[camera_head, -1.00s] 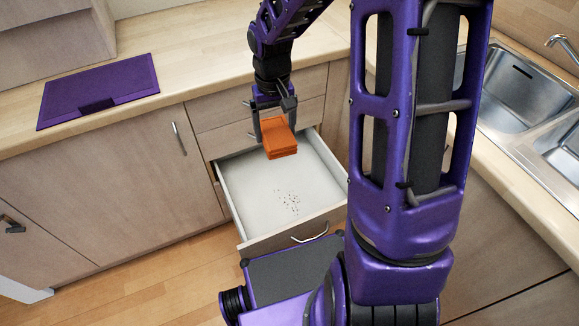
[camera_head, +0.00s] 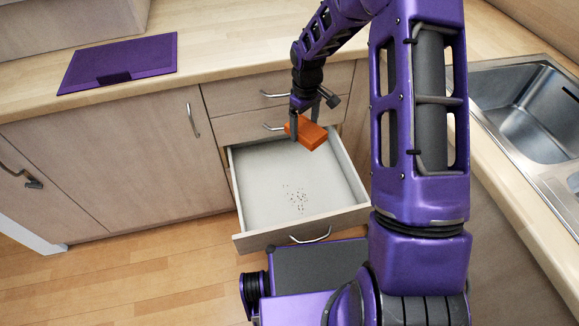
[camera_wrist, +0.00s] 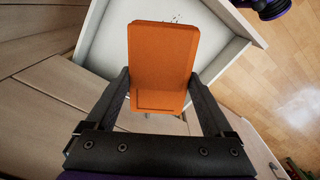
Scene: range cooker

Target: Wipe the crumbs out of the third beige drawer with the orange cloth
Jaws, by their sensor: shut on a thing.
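The third drawer (camera_head: 250,168) is pulled open below two shut drawers, with a pale, white-looking inside and a wooden front. Dark crumbs (camera_head: 297,197) lie in a patch on its floor, toward the front. My gripper (camera_head: 307,130) is shut on the folded orange cloth (camera_head: 314,136) and holds it over the back right part of the drawer, apart from the crumbs. In the wrist view the orange cloth (camera_wrist: 162,60) sits between the two fingers and covers much of the drawer (camera_wrist: 225,40). A few crumbs (camera_wrist: 176,20) show beyond its far edge.
A purple mat or panel (camera_head: 118,63) lies on the wooden counter at the left. A steel sink (camera_head: 525,115) is at the right. Two shut drawers with bar handles (camera_head: 275,94) are above the open one. Wooden floor (camera_head: 165,265) is clear at the front left.

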